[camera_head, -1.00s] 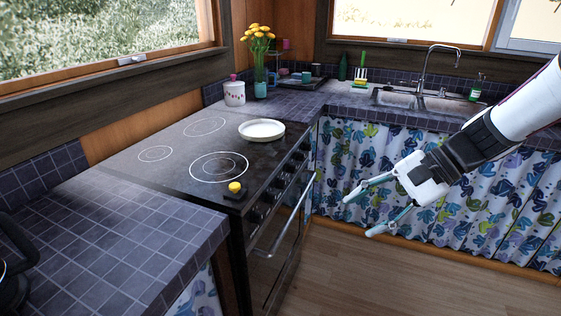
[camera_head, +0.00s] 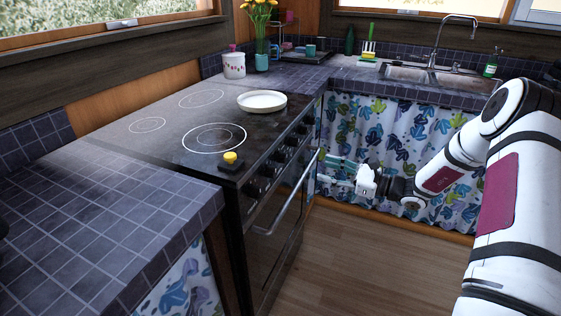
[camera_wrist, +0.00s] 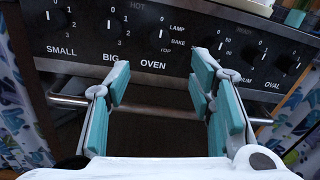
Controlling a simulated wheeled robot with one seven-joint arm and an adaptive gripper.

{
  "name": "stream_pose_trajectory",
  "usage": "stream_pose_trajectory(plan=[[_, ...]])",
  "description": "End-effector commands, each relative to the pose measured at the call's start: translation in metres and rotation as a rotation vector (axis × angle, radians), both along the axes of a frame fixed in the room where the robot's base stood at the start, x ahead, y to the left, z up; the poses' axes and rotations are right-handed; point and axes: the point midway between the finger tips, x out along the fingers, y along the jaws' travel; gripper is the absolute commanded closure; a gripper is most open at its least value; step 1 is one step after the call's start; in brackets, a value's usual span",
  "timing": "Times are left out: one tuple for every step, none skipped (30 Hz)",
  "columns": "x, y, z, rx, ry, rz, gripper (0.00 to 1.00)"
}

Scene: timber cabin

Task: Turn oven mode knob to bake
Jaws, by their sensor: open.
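The oven mode knob (camera_wrist: 162,38) is a dark round knob above the "OVEN" label in the wrist view. Its white line points roughly up, with "LAMP" and "BAKE" printed to its right. My gripper (camera_wrist: 160,70) is open and empty, with teal-padded fingers spread below and to either side of this knob, apart from it. In the head view my gripper (camera_head: 322,170) is in front of the stove's right part, near the oven handle (camera_head: 290,196). The front panel's knobs (camera_head: 269,171) show there in a row, too small to read.
Other knobs, such as the "BIG" knob (camera_wrist: 112,25), sit close on both sides. The handle bar (camera_wrist: 75,101) crosses below the panel, behind my fingers. A white plate (camera_head: 262,102) and a yellow-topped timer (camera_head: 231,160) stand on the cooktop. The wooden floor (camera_head: 330,260) is clear.

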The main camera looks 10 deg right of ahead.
Motion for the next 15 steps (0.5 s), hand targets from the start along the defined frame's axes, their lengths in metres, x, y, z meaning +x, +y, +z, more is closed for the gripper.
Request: stream_pose_trajectory(plan=[[0.003,0.006,0.0,0.0,-0.001,0.004,0.51],[0.006,0.009,0.0,-0.001,-0.001,0.005,0.51],[0.009,0.014,0.001,0.0,-0.001,0.005,0.51],[0.012,0.017,0.001,0.0,-0.001,0.005,0.51],[0.015,0.022,0.0,-0.001,-0.001,0.006,0.51],[0.02,0.028,0.0,-0.002,-0.001,0.007,0.51],[0.024,0.033,0.0,-0.001,-0.001,0.006,0.51],[0.028,0.038,0.0,-0.001,-0.001,0.007,0.51],[0.033,0.045,0.0,-0.001,0.0,0.008,0.51],[0.037,0.049,0.0,-0.002,0.0,0.007,0.51],[0.04,0.053,0.0,-0.002,-0.001,0.007,0.51],[0.045,0.06,0.0,-0.002,-0.001,0.008,0.51],[0.049,0.064,0.0,-0.002,-0.001,0.007,0.51],[0.053,0.068,0.0,-0.002,-0.001,0.006,0.51],[0.057,0.074,0.0,-0.003,0.0,0.007,0.51]])
